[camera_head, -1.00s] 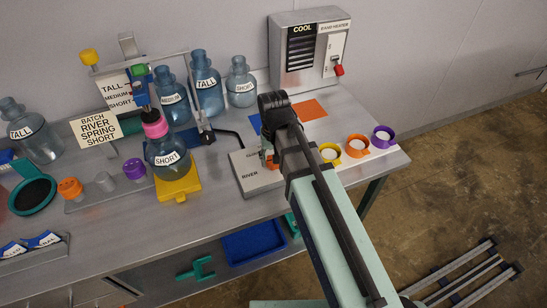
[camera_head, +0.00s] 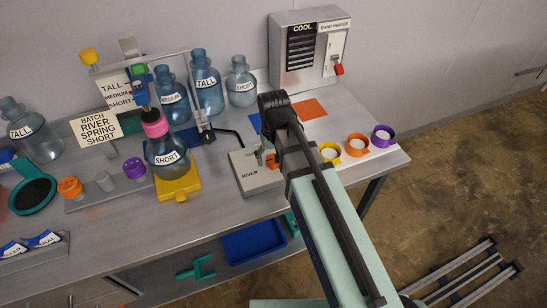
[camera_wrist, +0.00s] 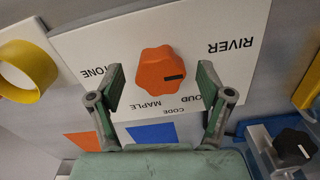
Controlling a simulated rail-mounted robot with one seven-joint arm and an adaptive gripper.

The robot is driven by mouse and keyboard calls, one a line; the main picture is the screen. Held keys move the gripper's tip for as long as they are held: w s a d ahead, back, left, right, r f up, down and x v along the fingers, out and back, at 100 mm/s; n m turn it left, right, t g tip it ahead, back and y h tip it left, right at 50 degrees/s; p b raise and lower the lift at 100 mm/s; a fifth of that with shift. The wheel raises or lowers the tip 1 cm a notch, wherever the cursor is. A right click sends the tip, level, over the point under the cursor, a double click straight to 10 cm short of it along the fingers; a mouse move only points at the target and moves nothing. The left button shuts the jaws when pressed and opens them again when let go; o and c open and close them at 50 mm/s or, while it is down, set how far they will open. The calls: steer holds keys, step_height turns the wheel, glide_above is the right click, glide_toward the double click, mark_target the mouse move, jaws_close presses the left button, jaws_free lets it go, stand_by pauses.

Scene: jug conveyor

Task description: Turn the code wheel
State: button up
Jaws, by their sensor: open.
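The code wheel is an orange lobed knob (camera_wrist: 160,74) with a black mark, on a white panel (camera_wrist: 65,40) in the wrist view. The mark points right, between the RIVER label and the partly covered CLOUD label. STONE and MAPLE labels also show. My gripper (camera_wrist: 160,82) is open, with one finger on each side of the wheel; gaps show on both sides. I cannot tell how far the fingertips are above the panel. In the head view the panel (camera_head: 246,180) lies on the bench, and my arm hides most of it and part of the wheel.
A batch sign (camera_head: 99,128) reads RIVER SPRING SHORT. A SHORT jug (camera_head: 166,158) stands on a yellow base (camera_head: 180,190) left of the panel. Yellow, orange (camera_head: 357,146) and purple rings lie to the right. A band heater box (camera_head: 309,50) stands behind.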

step_height(320, 180, up, 12)
stand_by(0.7)
stand_by(0.4)
